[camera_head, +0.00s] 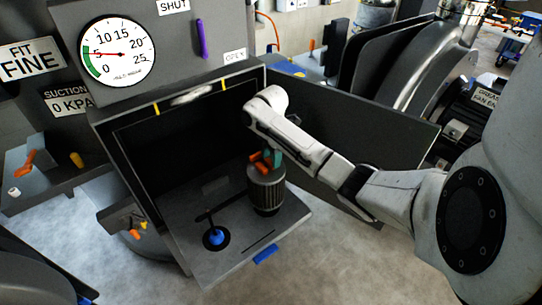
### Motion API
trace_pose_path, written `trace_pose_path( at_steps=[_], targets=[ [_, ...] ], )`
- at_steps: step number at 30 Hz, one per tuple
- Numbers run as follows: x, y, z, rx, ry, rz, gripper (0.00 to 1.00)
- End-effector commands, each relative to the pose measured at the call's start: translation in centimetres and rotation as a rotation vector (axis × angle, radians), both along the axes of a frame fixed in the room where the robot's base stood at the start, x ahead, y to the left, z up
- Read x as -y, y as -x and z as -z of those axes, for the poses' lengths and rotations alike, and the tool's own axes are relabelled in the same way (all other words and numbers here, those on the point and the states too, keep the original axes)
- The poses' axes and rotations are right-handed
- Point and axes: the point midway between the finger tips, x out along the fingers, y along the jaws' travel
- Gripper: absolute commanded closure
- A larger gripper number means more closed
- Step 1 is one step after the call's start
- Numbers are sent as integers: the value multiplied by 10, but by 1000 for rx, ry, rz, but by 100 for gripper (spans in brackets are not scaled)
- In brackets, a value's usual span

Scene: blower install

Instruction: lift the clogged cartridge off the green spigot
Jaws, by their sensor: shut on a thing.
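The clogged cartridge (266,190), a dark grey ribbed cylinder, stands upright at the right of the open housing's tray. My gripper (266,158) is at its top, shut on it, with orange and teal parts showing there. The fingertips are partly hidden by my wrist. The green spigot is not clearly visible; the cartridge hides whatever is below it. I cannot tell whether the cartridge's base touches the tray.
A blue spigot (214,237) on a dark round base stands bare left of the cartridge. The housing door (350,135) is open behind my arm. A gauge (117,50) and a purple handle (200,38) are above. A blue tab (265,255) is at the tray's front edge.

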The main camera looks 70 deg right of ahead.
Motion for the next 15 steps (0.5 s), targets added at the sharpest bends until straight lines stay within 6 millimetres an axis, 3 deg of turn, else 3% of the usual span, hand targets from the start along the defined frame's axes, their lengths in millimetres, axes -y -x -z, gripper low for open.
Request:
trace_pose_path(
  at_steps=[15],
  targets=[
    [1,0,-18,2,3,1,86]
  ],
)
